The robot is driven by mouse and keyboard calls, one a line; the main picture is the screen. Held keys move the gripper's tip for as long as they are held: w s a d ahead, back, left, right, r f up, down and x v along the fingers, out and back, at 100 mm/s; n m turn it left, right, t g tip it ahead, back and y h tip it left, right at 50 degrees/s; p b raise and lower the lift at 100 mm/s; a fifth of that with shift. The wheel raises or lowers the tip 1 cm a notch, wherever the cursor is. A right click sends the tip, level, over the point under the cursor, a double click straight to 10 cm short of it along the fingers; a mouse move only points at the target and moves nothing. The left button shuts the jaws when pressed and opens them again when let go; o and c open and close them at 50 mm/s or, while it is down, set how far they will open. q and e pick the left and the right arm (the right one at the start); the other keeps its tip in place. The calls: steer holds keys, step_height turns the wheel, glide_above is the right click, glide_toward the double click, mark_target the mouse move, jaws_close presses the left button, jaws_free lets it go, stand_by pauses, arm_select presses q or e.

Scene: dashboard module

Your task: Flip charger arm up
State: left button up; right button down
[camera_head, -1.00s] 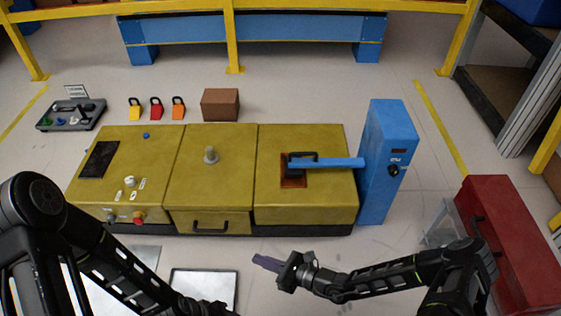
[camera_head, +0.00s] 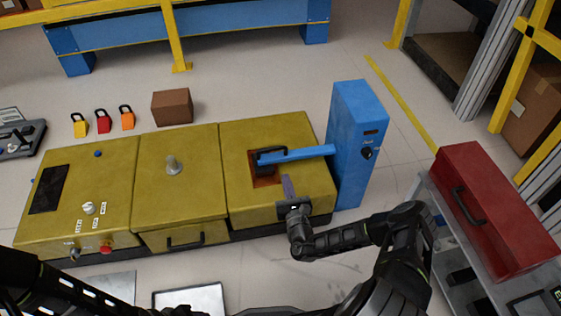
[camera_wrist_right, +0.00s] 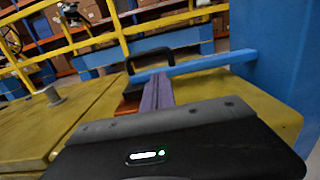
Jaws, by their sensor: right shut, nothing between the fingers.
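The blue charger arm (camera_head: 300,154) reaches left from the blue charger post (camera_head: 357,145) and lies level over the right section of the yellow module (camera_head: 240,135). Its black handle end (camera_head: 270,157) sits at the brown-orange socket (camera_head: 262,180). My right gripper (camera_head: 287,186) is shut and empty, its purple fingers just in front of and below the arm. In the right wrist view the fingers (camera_wrist_right: 157,93) point at the blue arm (camera_wrist_right: 195,65) near the black handle (camera_wrist_right: 150,58); I cannot tell whether they touch. My left arm shows at lower left; its gripper is out of view.
A red box (camera_head: 490,205) stands on a grey cart at right. A brown box (camera_head: 172,106) and several padlocks (camera_head: 103,121) are behind the module. A knob (camera_head: 172,165) rises from the middle section. The floor in front is partly clear.

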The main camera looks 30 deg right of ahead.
mark_target(295, 152)
steer(key=b+x, duration=0.4)
steer(key=x, duration=0.5)
steer(key=shift+w+f, duration=0.15)
steer(key=shift+w, duration=0.05)
steer(key=shift+w+d, duration=0.1)
steer(key=shift+w, duration=0.2)
arm_select(q)
steer(key=f, duration=0.4)
steer(key=shift+w+f, duration=0.15)
steer(key=shift+w, duration=0.25)
arm_select(e)
steer(key=shift+r, duration=0.3)
